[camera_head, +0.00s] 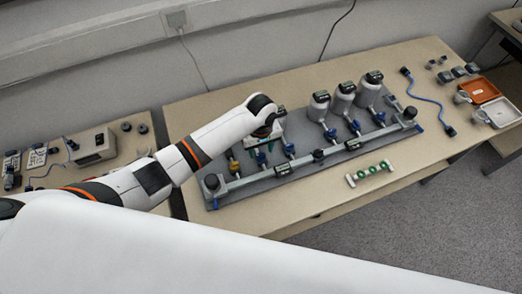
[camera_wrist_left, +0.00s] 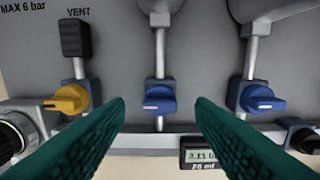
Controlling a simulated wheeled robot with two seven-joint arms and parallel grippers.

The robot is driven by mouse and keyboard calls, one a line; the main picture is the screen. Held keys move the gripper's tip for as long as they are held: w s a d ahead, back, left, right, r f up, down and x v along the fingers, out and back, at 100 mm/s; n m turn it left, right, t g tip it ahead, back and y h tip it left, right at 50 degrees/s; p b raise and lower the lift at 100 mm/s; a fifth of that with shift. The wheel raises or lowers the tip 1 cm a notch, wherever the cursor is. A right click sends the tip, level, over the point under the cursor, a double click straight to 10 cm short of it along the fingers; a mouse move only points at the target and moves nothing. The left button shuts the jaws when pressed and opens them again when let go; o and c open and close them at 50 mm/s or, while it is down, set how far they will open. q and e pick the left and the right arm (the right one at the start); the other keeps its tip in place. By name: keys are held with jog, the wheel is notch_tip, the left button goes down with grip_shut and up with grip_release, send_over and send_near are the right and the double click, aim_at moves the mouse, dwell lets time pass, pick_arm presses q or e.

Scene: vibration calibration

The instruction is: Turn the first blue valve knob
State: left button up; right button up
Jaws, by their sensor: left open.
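In the left wrist view, a blue valve knob (camera_wrist_left: 160,98) sits in the middle, between and beyond the two dark green fingers. My left gripper (camera_wrist_left: 160,120) is open, with the fingers apart on either side of this knob and nothing between them. A second blue knob (camera_wrist_left: 262,98) is to the right and a yellow knob (camera_wrist_left: 68,100) to the left. In the head view, my left gripper (camera_head: 262,141) is over the left part of the valve panel (camera_head: 330,158), just behind a blue knob (camera_head: 261,160). Contact cannot be told. My right gripper is out of view.
The panel carries a pipe, gauges and grey-white vessels (camera_head: 343,98) to the right of my gripper. A green-and-white part (camera_head: 369,173) lies in front on the table (camera_head: 320,200). A blue cable (camera_head: 427,98) and an orange tray (camera_head: 479,90) are at the right.

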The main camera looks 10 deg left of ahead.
pick_arm(q)
jog(key=shift+f, duration=0.85)
jog(key=shift+s+f, duration=0.1)
jog(key=shift+f, duration=0.05)
jog(key=c, duration=1)
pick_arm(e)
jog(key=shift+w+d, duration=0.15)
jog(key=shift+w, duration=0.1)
